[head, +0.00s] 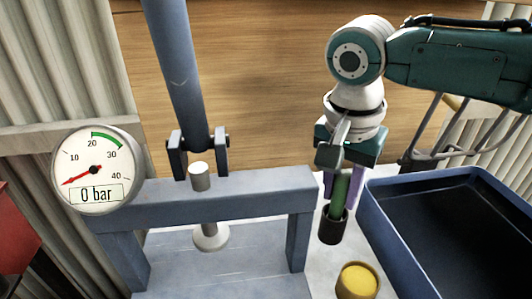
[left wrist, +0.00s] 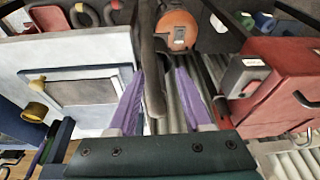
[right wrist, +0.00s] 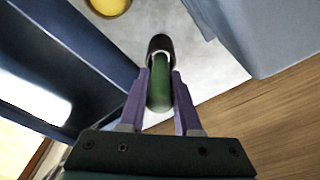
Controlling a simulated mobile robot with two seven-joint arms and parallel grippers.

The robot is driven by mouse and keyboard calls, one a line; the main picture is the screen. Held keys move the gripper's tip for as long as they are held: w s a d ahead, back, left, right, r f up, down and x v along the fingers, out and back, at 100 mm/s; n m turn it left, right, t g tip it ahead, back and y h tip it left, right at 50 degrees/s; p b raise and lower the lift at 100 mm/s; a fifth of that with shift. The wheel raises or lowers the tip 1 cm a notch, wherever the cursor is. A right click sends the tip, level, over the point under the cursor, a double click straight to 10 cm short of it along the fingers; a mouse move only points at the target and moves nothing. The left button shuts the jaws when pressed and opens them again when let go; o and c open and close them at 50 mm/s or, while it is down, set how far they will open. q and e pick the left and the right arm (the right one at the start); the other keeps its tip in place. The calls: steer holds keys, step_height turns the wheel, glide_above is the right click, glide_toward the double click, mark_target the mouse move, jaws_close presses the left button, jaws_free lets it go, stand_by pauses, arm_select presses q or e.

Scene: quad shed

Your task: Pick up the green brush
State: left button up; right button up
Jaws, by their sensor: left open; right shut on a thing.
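The green brush (head: 341,190) has a green handle and a dark round end, and stands nearly upright on the pale surface or just above it; I cannot tell which. My right gripper (head: 343,188) is shut on its green handle from above. In the right wrist view the green handle (right wrist: 159,88) sits between the two purple fingers (right wrist: 160,90), with the black end beyond them. My left gripper (left wrist: 157,110) shows only in the left wrist view, open, with a dark bar between and beyond its purple fingers.
A blue tray (head: 375,215) stands close at the right of the brush. A blue-grey press frame (head: 215,195) with a long lever stands at its left. A yellow-topped cup (head: 357,281) is in front. A pressure gauge (head: 97,170) reads 0 bar. A red case (left wrist: 275,85) shows in the left wrist view.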

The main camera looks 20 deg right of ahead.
jaws_close()
steer(key=shift+r, duration=0.6)
step_height(320, 180, up, 19)
steer(key=p, duration=0.3)
steer(key=shift+p, duration=0.4)
steer(key=shift+f, duration=0.1)
